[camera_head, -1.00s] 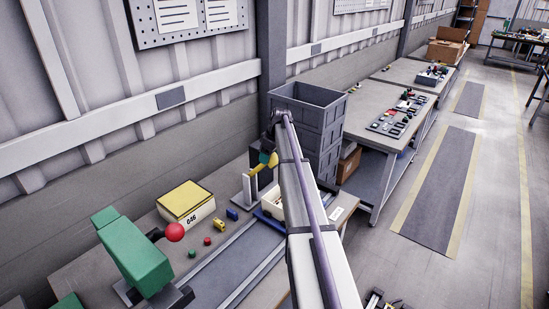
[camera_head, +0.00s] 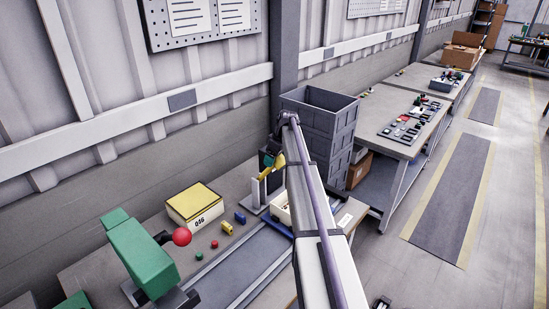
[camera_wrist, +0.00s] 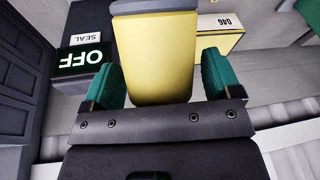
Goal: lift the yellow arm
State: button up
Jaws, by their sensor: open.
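The yellow arm (camera_wrist: 155,60) fills the middle of the wrist view, with a grey end piece at the top of the picture. My gripper (camera_wrist: 158,82) is open, with one green finger on each side of the yellow arm. Small gaps seem to show beside it; contact is hard to judge. In the head view the yellow arm (camera_head: 265,173) slopes up to the right beside a pale upright post (camera_head: 256,192). My arm hides part of it, and my gripper (camera_head: 272,159) shows only as a small teal and dark patch there.
A dark sign reading OFF (camera_wrist: 82,58) stands left behind the yellow arm. A yellow-lidded box marked 046 (camera_head: 194,203) stands on the bench to the left. A green machine with a red ball (camera_head: 181,237) stands nearer. Stacked grey crates (camera_head: 338,140) rise behind my arm.

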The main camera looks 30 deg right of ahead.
jog(key=shift+r, duration=0.1)
jog(key=p+v, duration=1)
jog(key=v, duration=0.1)
jog(key=shift+s+p, duration=0.1)
jog(key=shift+p, duration=0.25)
